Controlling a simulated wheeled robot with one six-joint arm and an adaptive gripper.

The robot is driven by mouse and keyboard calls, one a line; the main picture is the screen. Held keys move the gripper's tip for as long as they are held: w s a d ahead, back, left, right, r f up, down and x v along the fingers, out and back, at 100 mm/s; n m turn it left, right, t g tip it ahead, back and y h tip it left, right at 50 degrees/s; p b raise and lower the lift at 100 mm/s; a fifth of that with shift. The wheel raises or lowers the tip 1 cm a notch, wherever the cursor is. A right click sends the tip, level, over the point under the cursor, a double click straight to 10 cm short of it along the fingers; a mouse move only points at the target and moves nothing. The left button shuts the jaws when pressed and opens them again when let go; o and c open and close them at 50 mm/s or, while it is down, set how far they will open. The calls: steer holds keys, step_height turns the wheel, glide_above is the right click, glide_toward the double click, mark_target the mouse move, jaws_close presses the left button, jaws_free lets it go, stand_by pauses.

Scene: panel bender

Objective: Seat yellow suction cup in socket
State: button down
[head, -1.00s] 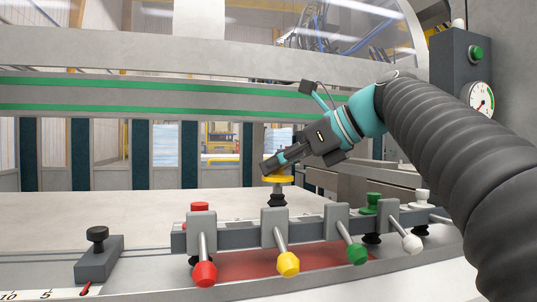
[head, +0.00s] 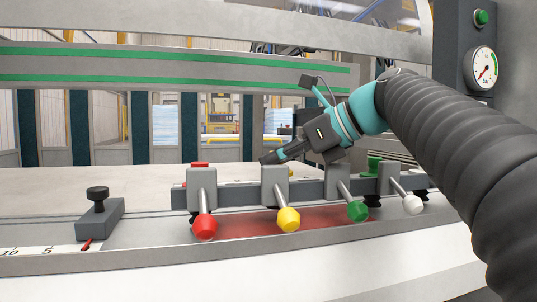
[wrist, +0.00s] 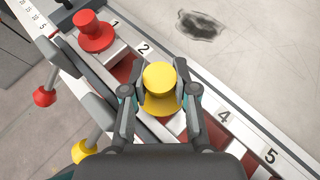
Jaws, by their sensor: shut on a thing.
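The yellow suction cup (wrist: 160,78) is between the two fingers of my gripper (wrist: 160,92) in the wrist view, and the gripper is shut on it. It appears over the slotted rail, between the numbers 2 and 4. In the head view my gripper (head: 266,158) is low behind the clamp block of the yellow-knobbed lever (head: 288,219), and that block hides the cup. The socket is hidden beneath the cup and fingers, so I cannot tell whether the cup's lower end is inside it.
A red cup (wrist: 93,31) stands near number 1; it also shows in the head view (head: 199,165). A green cup (head: 374,166) stands to the right. Levers with red (head: 204,226), green (head: 357,211) and white (head: 412,204) knobs project in front. The pale table behind is mostly clear.

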steer(key=shift+f, duration=0.25)
steer(key=c, duration=0.8)
jaws_free()
steer(key=shift+f, duration=0.15)
steer(key=shift+d, duration=0.1)
steer(key=v, duration=0.8)
steer(key=r+v, duration=0.1)
steer(key=v, duration=0.3)
steer(key=shift+s+a, duration=0.1)
steer(key=shift+a, duration=0.1)
